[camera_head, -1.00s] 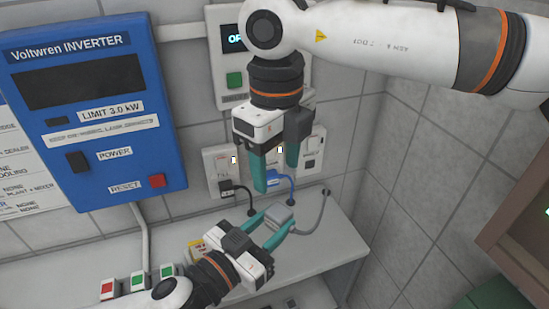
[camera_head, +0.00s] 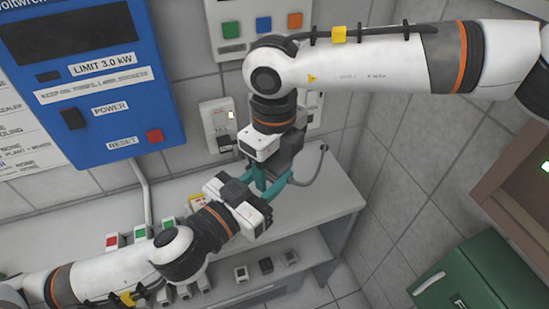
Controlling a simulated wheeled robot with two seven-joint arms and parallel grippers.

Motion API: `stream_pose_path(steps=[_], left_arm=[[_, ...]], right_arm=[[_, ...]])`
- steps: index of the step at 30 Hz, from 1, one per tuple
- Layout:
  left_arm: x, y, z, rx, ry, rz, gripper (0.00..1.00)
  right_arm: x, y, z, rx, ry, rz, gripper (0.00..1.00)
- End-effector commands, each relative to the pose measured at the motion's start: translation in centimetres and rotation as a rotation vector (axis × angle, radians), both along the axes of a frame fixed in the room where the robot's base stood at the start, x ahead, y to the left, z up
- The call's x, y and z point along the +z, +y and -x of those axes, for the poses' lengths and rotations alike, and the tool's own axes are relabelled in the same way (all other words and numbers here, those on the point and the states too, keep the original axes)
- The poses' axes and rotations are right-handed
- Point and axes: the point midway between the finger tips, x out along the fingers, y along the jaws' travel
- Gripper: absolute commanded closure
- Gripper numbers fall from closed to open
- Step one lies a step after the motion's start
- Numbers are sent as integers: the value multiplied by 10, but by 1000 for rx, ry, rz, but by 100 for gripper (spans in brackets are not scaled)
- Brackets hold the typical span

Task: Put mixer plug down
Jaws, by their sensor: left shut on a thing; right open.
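My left gripper (camera_head: 272,186) comes in from the lower left, its teal fingers shut, pointing up and right above the shelf top. The grey plug between its fingers is mostly hidden now. Its grey cable (camera_head: 318,170) bends from the wall to the fingers. No label on this plug is readable. My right gripper (camera_head: 265,172) hangs down from above, open, its teal fingers very close to the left fingers. I cannot tell whether they touch.
A wall socket (camera_head: 217,118) holds a black plug (camera_head: 228,144); my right arm covers other sockets. The white shelf top (camera_head: 315,212) is clear to the right. Small blocks (camera_head: 266,265) stand on a lower shelf. A blue inverter (camera_head: 95,85) and green box (camera_head: 465,275) flank the area.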

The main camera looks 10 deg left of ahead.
Motion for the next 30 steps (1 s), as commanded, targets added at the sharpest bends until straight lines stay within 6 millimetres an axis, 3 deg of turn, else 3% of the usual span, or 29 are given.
stream_pose_path(steps=[3, 12, 13, 14, 18, 26, 30], left_arm=[[0, 0, 0, 0, -1, 1, 100], [0, 0, 0, 0, 0, 0, 100], [0, 0, 0, 0, 0, 0, 100], [0, 0, 0, 0, 0, 0, 59], [0, 0, 0, 0, 0, 0, 39], [-1, 0, 0, 1, 1, -1, 39], [-21, -4, -5, 13, 13, -20, 39]], right_arm=[[0, 0, 0, 0, 0, 0, 42], [0, 0, 1, 2, 1, -1, 90], [0, 1, 1, 2, 2, -1, 90], [0, 1, 1, 2, 2, -1, 91], [0, 0, 1, 2, 1, -1, 91], [0, 0, 0, 0, 0, 0, 91], [0, 0, 0, 0, 0, 0, 91]])
